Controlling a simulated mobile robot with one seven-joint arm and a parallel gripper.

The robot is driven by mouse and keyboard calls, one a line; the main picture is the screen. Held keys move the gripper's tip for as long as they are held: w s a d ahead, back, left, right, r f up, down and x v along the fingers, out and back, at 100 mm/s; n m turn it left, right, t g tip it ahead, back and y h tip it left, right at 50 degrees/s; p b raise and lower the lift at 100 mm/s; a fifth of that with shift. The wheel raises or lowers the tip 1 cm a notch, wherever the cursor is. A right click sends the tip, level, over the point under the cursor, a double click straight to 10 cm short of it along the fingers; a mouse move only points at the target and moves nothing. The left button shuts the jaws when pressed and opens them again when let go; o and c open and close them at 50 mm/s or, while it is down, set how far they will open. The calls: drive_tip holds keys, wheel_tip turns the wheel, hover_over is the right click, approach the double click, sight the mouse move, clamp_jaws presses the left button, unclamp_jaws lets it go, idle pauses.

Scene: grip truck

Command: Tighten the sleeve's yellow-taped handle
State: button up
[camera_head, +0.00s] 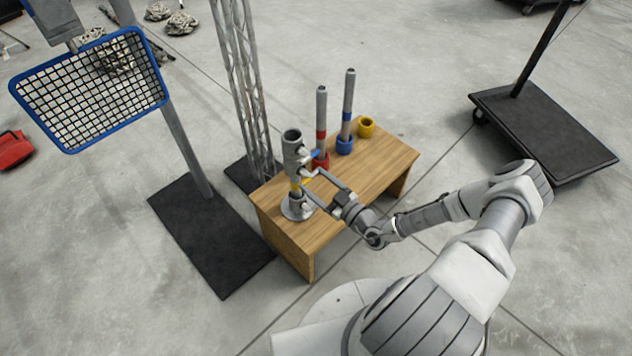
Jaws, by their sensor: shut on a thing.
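A grey metal sleeve (292,148) stands upright on a round grey base (296,209) at the near left end of a wooden table. Small handles stick out from its right side; an upper one has blue tape (315,154). The yellow-taped handle (307,182) is low on the sleeve, small and partly hidden by my fingers. A yellow band (294,188) also shows just under the sleeve. My gripper (306,183) reaches in from the right, its two long fingers on either side of the yellow-taped handle and shut on it. The exact contact is too small to see.
On the wooden table (370,185), a red-banded post (321,112) stands in a red cup and a blue-banded post (348,95) in a blue cup. A yellow cup (366,127) is empty. A truss and a stand with a blue-framed grid (90,90) rise at left; a black cart (540,130) is at right.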

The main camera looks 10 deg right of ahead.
idle(0.3)
drive_tip(key=o, duration=1.3)
